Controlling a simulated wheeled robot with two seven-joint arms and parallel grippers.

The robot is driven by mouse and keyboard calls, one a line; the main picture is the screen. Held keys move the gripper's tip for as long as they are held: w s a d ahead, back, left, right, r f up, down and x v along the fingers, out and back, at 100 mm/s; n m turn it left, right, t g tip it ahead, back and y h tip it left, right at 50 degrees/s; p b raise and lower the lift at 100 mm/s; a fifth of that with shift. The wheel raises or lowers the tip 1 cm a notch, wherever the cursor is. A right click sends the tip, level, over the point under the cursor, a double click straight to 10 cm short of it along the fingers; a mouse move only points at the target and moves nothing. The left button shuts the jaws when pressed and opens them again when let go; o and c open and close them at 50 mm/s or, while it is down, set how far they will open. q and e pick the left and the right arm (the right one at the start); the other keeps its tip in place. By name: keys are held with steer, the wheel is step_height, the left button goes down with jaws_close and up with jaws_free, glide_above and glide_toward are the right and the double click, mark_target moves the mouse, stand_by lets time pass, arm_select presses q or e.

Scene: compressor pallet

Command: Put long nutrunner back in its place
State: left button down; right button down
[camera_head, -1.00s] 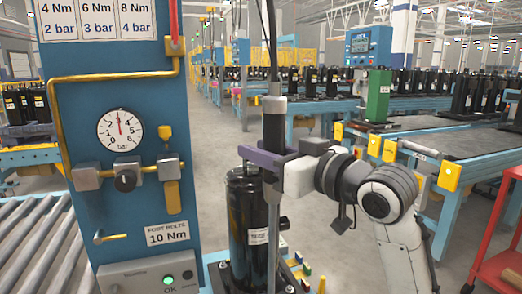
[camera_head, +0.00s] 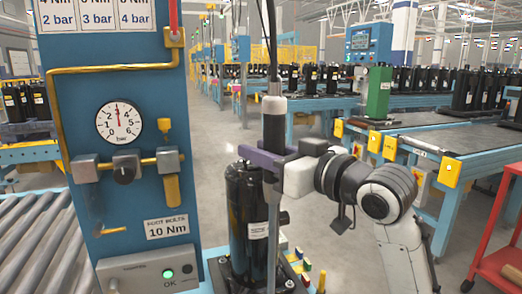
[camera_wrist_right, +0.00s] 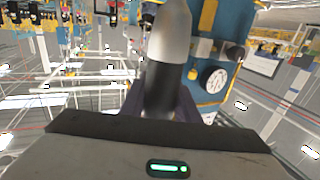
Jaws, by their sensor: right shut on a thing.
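The long nutrunner (camera_head: 274,125) is an upright dark tool with a light grey collar on top and a long thin shaft below. It hangs from a dark cable. My right gripper (camera_head: 268,160), with purple fingers, is shut on its body; the nutrunner also shows in the right wrist view (camera_wrist_right: 167,60) between the fingers (camera_wrist_right: 160,108). The shaft passes in front of a black compressor (camera_head: 246,215); whether it touches is not clear. The nutrunner's place cannot be made out. My left gripper is not in view.
A blue station panel (camera_head: 125,130) with a gauge (camera_head: 119,121), yellow pipe and valves stands close on the left. A roller conveyor (camera_head: 35,250) lies at lower left. A red cart (camera_head: 500,265) and blue workbenches (camera_head: 440,145) stand on the right.

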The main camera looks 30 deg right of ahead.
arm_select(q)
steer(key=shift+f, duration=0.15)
arm_select(e)
steer(key=c, duration=1.4)
jaws_free()
steer(key=shift+o, duration=0.6)
steer(key=shift+f, duration=0.1)
arm_select(q)
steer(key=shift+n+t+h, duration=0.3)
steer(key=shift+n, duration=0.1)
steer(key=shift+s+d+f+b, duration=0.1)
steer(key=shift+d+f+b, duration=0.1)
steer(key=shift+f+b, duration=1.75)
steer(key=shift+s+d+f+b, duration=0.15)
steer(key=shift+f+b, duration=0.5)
steer(key=shift+b, duration=2.45)
arm_select(e)
steer(key=s+d, duration=0.1)
steer(key=s, duration=0.9)
steer(key=shift+s+d, duration=0.15)
steer(key=shift+d, duration=0.15)
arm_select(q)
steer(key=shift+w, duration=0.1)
